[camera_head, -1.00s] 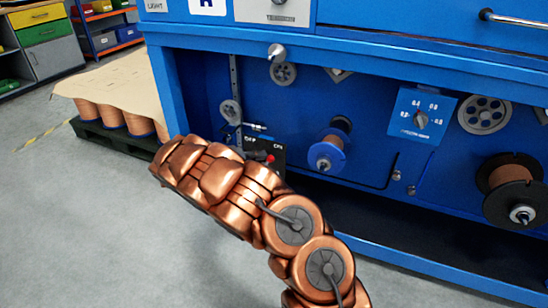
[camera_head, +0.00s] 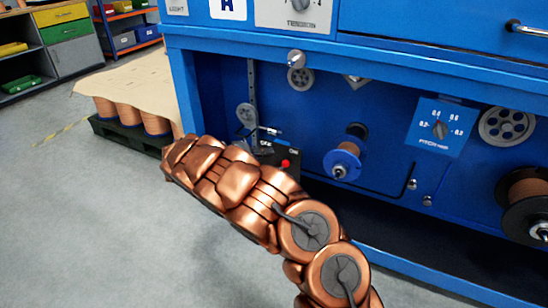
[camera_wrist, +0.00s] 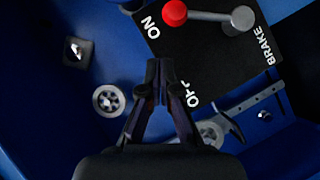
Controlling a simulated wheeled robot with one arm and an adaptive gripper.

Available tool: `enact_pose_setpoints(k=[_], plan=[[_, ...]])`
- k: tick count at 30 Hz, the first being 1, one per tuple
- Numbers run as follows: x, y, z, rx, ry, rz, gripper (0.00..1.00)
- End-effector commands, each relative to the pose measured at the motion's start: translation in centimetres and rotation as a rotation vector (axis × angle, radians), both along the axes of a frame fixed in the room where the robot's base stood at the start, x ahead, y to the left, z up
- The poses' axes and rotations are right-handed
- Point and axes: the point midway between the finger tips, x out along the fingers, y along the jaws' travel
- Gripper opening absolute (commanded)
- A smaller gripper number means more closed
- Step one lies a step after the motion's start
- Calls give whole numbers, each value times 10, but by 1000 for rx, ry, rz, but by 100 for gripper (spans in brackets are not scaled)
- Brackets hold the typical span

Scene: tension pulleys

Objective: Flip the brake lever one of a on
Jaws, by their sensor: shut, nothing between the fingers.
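The brake lever (camera_wrist: 208,15) is a metal rod with a red knob (camera_wrist: 174,12) and a round silver pivot. It sits on a black plate (camera_wrist: 212,55) lettered ON, OFF and BRAKE. The knob is nearer the word ON than the word OFF. In the head view the red knob (camera_head: 285,163) shows just beyond my copper arm, on the blue machine. My gripper (camera_wrist: 160,68) is shut and empty, its fingertips beside the plate's edge and apart from the knob in the wrist picture. In the head view my arm seems to hide the gripper.
A blue-rimmed spool (camera_head: 343,162) and a pitch dial (camera_head: 440,129) are to the right of the plate. A slotted metal bar (camera_wrist: 257,100) and a pulley (camera_wrist: 108,100) lie near my gripper. A pallet of copper spools (camera_head: 130,130) stands at left; grey floor is open in front.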

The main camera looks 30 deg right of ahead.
Motion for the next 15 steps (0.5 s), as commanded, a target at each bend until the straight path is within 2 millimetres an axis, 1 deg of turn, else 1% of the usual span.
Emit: enact_pose_setpoints(k=[1, 6, 12, 15], plan=[[-1, 13, 8, 0, 0, 6, 0], [-5, 43, 19, 0, 2, 4, 0], [-9, 72, 30, 0, 1, 3, 0], [-10, 82, 32, 1, 1, 4, 0]])
